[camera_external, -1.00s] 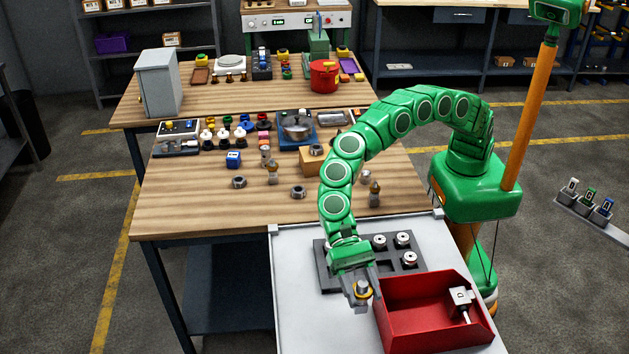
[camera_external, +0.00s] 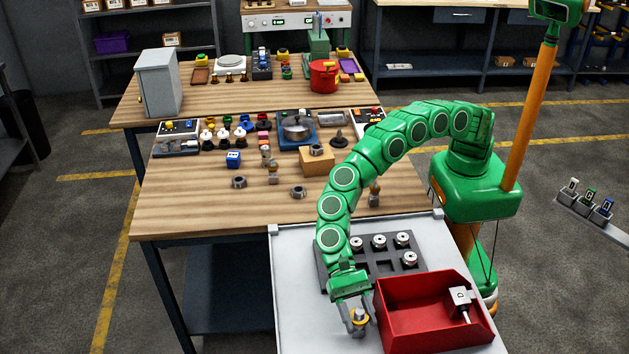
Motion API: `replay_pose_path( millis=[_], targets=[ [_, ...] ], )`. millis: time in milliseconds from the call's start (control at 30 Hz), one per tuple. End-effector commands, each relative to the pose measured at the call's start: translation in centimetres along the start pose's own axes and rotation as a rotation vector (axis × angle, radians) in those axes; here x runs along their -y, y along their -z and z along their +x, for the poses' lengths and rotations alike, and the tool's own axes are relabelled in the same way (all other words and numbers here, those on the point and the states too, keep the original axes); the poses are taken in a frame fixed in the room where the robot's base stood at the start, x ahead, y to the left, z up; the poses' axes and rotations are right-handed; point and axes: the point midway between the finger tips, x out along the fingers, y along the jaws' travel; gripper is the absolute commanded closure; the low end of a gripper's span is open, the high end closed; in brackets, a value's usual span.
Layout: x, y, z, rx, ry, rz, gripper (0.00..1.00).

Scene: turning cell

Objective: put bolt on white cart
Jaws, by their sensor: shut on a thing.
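My gripper (camera_external: 358,326) is in the external view, low over the front of the white cart (camera_external: 303,318), left of the red bin. It is shut on a bolt (camera_external: 358,316) with a grey head and a yellow-brass band. The fingers stand on both sides of the bolt and hide part of it. The bolt looks upright and close to the cart top; I cannot tell whether it touches it.
A red bin (camera_external: 430,340) with a grey-white part inside stands right of my gripper. A dark tray (camera_external: 380,268) with round metal parts lies behind it. Nuts and other small parts stand on the wooden table (camera_external: 200,215). The cart's left side is bare.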

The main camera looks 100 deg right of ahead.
Motion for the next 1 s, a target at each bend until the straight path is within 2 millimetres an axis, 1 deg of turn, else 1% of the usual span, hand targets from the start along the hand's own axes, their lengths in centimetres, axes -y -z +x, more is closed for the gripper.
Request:
replay_pose_path(
  millis=[300, 333, 400, 500, 833, 1000],
  targets=[
    [0.1, 0.1, 0.0, 0.001, 0.001, 0.000, 1.00],
    [0.0, 0.2, 0.0, 0.001, 0.001, 0.000, 0.49],
    [0.1, 0.1, 0.0, 0.001, 0.001, 0.000, 0.38],
    [0.1, 0.1, 0.0, 0.001, 0.001, 0.000, 0.25],
    [0.1, -0.1, -0.1, 0.001, 0.001, 0.000, 0.25],
    [0.1, -0.1, -1.5, 0.002, 0.003, 0.002, 0.25]
  ],
)
